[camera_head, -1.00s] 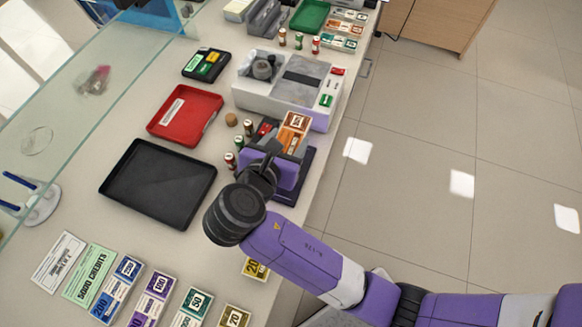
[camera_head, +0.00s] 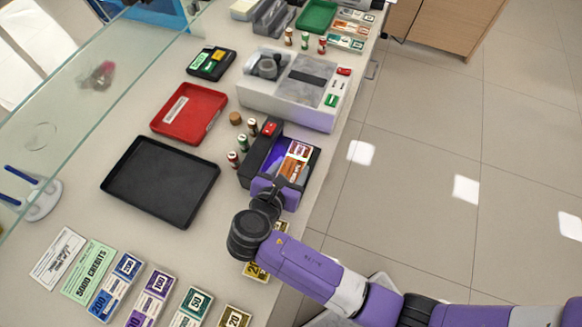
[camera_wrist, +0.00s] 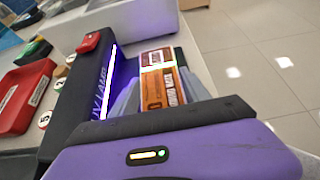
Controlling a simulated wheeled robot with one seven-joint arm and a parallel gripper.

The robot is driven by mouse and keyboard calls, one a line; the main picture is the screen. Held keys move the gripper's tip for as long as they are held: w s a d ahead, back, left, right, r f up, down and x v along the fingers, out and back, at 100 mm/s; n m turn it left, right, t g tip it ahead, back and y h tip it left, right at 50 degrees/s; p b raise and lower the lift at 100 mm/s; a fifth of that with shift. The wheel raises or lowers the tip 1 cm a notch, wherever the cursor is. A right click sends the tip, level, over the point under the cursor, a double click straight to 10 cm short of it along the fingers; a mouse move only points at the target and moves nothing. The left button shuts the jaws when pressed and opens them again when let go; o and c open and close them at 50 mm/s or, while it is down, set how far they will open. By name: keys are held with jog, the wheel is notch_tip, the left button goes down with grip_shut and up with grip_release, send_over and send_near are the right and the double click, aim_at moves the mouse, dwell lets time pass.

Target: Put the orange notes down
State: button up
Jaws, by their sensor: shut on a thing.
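The orange notes (camera_head: 299,151) are a banded bundle at the open right side of the dark UV lamp box (camera_head: 254,158), which glows purple inside. My gripper (camera_head: 290,168) is shut on the bundle, its purple body at the near end of the box. In the wrist view the orange notes (camera_wrist: 158,70) lie between the pale fingers of my gripper (camera_wrist: 160,92), and the UV lamp box (camera_wrist: 85,80) stands to their left. The near end of the bundle is partly hidden by my gripper. I cannot tell whether the bundle touches the surface below.
A grey-white machine (camera_head: 262,97) stands behind the lamp. Small rolls (camera_head: 243,143) stand left of it. A red tray (camera_head: 190,112) and an empty black tray (camera_head: 160,182) lie further left. Several note bundles (camera_head: 150,295) line the front. The counter's right edge is close.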

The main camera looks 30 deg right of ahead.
jog(key=shift+f, duration=0.1)
jog(key=o, duration=1.4)
jog(key=shift+o, duration=0.2)
jog(key=shift+r, duration=0.2)
jog(key=v, duration=1.2)
jog(key=shift+a+f, duration=0.1)
